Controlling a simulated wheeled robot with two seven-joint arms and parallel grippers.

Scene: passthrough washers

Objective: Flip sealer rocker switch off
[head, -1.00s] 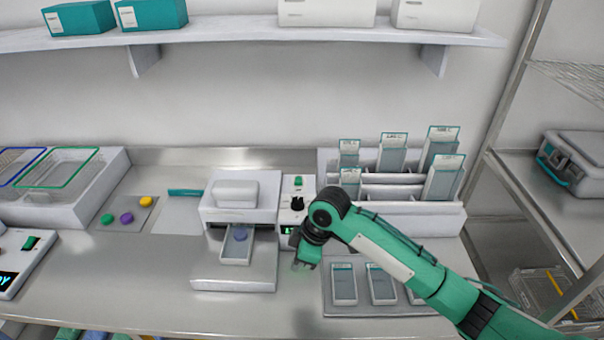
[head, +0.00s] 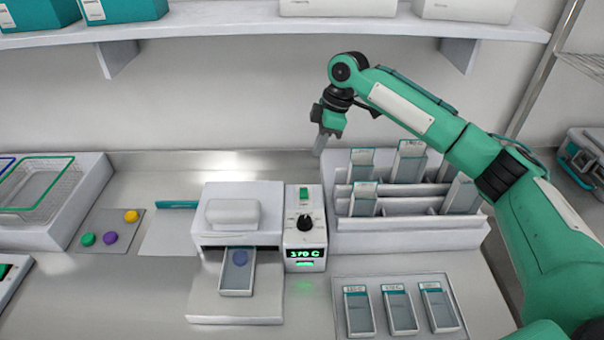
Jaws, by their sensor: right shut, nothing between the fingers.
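The sealer (head: 240,222) is a white machine in the middle of the bench, with a pouch holding a blue disc (head: 239,257) lying in its front opening. Its control box (head: 305,230) stands at its right side. The box has a green rocker switch (head: 304,194) on top, a black knob (head: 305,222) below it and a lit green display (head: 306,254). My right gripper (head: 319,152) is shut and empty, pointing down. It appears above and slightly right of the switch in the picture, apart from it. My left gripper is out of view.
A white rack (head: 405,236) with several pouches stands right of the control box. A grey tray (head: 375,280) with three pouches lies in front of it. Coloured discs rest on a mat (head: 94,232) at left. A shelf (head: 215,45) runs above.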

